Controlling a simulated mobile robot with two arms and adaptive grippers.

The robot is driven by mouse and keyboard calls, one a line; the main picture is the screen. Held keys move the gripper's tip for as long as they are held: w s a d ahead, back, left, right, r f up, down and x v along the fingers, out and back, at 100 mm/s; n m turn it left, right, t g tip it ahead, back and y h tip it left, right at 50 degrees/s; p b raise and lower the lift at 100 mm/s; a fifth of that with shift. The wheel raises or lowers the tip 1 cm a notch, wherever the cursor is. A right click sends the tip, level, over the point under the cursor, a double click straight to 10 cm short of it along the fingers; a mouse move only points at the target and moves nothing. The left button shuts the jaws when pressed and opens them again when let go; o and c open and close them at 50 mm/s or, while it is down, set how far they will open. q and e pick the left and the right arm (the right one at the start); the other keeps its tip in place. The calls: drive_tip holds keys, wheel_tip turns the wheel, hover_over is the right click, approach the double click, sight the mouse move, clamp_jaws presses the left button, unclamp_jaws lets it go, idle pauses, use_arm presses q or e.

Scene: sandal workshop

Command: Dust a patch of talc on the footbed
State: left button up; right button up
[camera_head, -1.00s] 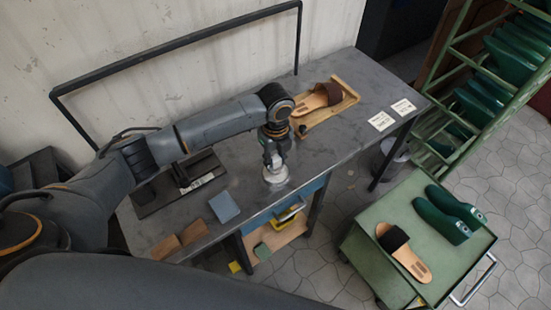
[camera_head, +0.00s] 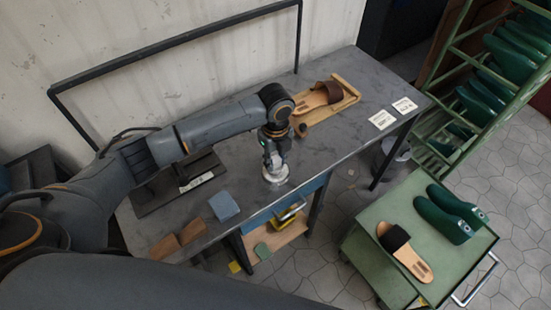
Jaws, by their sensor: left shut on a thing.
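A sandal with a tan footbed (camera_head: 309,101) and a brown strap (camera_head: 329,91) lies on a wooden board (camera_head: 349,94) at the back of the grey workbench. My left gripper (camera_head: 274,160) points down over the middle of the bench, in front and to the left of the sandal. It is shut on a pale, round-bottomed thing (camera_head: 275,175), which I take to be the talc holder. I cannot tell whether this thing touches the bench top. No talc patch can be made out on the footbed. My right gripper is out of view.
A small brown knob-like thing (camera_head: 301,130) stands between gripper and board. White cards (camera_head: 382,120) lie at right. A green cart (camera_head: 369,222) holds another sandal (camera_head: 405,252) and green lasts (camera_head: 449,214).

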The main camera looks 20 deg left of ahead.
sight(275, 159)
use_arm(q)
drive_tip(key=shift+f, duration=0.35)
drive_tip(key=shift+f, duration=0.1)
idle(0.5)
drive_tip(key=shift+s+f, duration=0.1)
drive_tip(key=shift+f, duration=0.05)
idle(1.6)
wheel_tip(275, 159, up, 7)
drive_tip(key=p, duration=0.8)
idle(0.3)
idle(0.5)
